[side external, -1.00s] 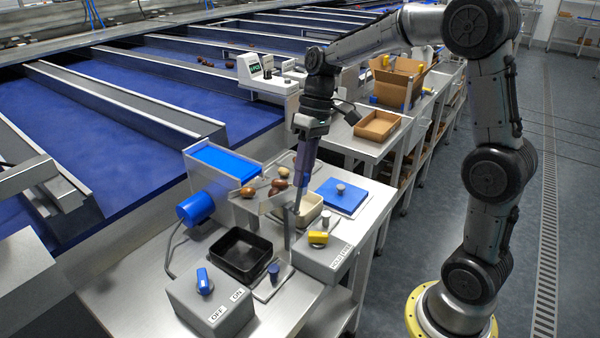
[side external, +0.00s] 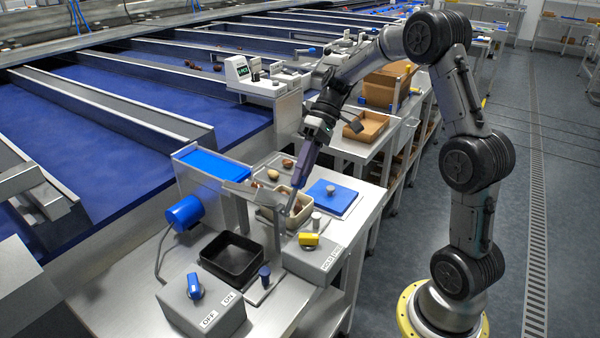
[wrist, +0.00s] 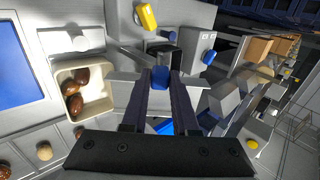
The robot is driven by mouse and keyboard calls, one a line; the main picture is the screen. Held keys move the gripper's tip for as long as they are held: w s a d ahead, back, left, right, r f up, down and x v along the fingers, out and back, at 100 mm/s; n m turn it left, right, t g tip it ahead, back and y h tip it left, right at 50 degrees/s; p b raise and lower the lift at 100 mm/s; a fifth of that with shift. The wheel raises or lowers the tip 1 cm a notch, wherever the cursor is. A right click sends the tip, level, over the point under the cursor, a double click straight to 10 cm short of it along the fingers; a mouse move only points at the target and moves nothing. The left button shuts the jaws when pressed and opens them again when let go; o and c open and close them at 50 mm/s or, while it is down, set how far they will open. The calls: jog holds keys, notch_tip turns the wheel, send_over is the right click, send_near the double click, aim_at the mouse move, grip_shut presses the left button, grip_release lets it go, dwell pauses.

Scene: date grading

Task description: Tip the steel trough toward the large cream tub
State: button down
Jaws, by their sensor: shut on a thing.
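The steel trough (side external: 238,192) hangs tilted over the bench, its low end at the cream tub; its metal sides also show in the wrist view (wrist: 123,92). My gripper (wrist: 160,82) is shut on a blue grip at the trough; the fingers partly hide it. In the side view my gripper (side external: 291,212) reaches down beside the tub. The large cream tub (wrist: 105,95) lies left of my fingers in the wrist view, with brown dates (wrist: 74,87) inside. In the side view the trough and gripper partly cover the tub (side external: 309,203).
A black tub (side external: 232,258) stands in front of the trough. A box with a yellow knob (side external: 309,239) and a box with a blue switch (side external: 195,288) flank it. A blue-topped plate (side external: 333,197) lies right of the cream tub. A blue motor (side external: 186,213) sits left.

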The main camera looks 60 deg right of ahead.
jog(key=shift+d+f, duration=0.1)
jog(key=shift+d, duration=0.1)
dwell(0.5)
jog(key=c, duration=0.7)
grip_release()
jog(key=v, duration=1.3)
jog(key=shift+d, duration=0.4)
